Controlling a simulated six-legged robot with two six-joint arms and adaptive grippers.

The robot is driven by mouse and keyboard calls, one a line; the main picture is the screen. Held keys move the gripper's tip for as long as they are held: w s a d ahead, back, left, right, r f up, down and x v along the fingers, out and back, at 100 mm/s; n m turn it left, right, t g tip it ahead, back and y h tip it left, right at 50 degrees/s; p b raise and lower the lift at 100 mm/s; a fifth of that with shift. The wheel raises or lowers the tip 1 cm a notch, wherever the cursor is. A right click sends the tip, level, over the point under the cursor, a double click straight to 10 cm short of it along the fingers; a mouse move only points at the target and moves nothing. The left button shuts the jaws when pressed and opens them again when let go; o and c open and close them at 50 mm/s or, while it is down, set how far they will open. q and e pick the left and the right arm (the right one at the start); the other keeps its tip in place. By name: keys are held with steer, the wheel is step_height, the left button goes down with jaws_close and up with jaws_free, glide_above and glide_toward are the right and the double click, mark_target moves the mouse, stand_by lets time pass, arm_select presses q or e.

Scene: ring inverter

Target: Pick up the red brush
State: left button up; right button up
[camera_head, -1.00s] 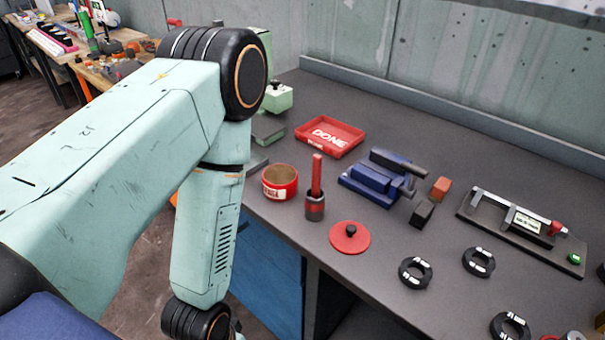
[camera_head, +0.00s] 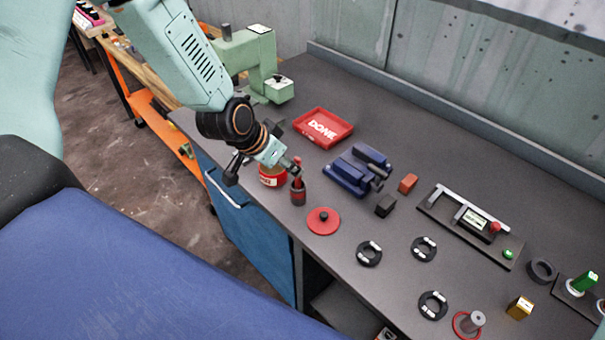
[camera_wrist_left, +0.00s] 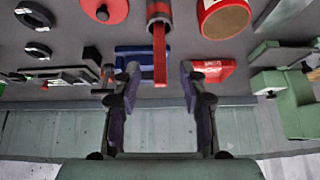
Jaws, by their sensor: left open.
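The red brush (camera_wrist_left: 159,55) stands in a dark cup with a red band (camera_head: 298,195) on the workbench, its handle pointing up. In the head view my left gripper (camera_head: 290,161) is just above the cup and covers most of the handle. In the left wrist view the gripper (camera_wrist_left: 159,72) is open. The brush handle shows between its two fingers in the picture, with gaps on both sides. I cannot tell its exact depth from the fingers. My right gripper is not in view.
A red tin (camera_head: 271,177) stands close beside the cup, partly behind my gripper. A red lid (camera_head: 323,221), blue vise (camera_head: 358,172), red DONE tray (camera_head: 323,128) and several black rings are nearby. A green press (camera_head: 268,80) stands at the back left.

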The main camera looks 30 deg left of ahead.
mark_target(299, 188)
arm_select(q)
steer(key=x, duration=0.4)
steer(key=b+x, duration=0.1)
steer(key=x, duration=0.1)
steer(key=shift+s+d+f, duration=0.3)
steer(key=shift+f, duration=0.05)
steer(key=shift+w+f, duration=0.2)
steer(key=shift+f, duration=0.1)
steer(key=shift+w+a+f, duration=0.3)
steer(key=shift+a+f, duration=0.1)
steer(key=shift+a, duration=0.15)
steer(key=shift+s+d+r, duration=0.2)
steer(key=shift+d+r, duration=0.05)
steer(key=shift+d, duration=0.3)
steer(key=c, duration=0.3)
steer(key=shift+c, duration=1.1)
steer(key=shift+w+a+f, duration=0.1)
steer(key=shift+a+f, duration=0.05)
steer(key=shift+a, duration=0.25)
jaws_close()
steer(key=shift+d, duration=0.25)
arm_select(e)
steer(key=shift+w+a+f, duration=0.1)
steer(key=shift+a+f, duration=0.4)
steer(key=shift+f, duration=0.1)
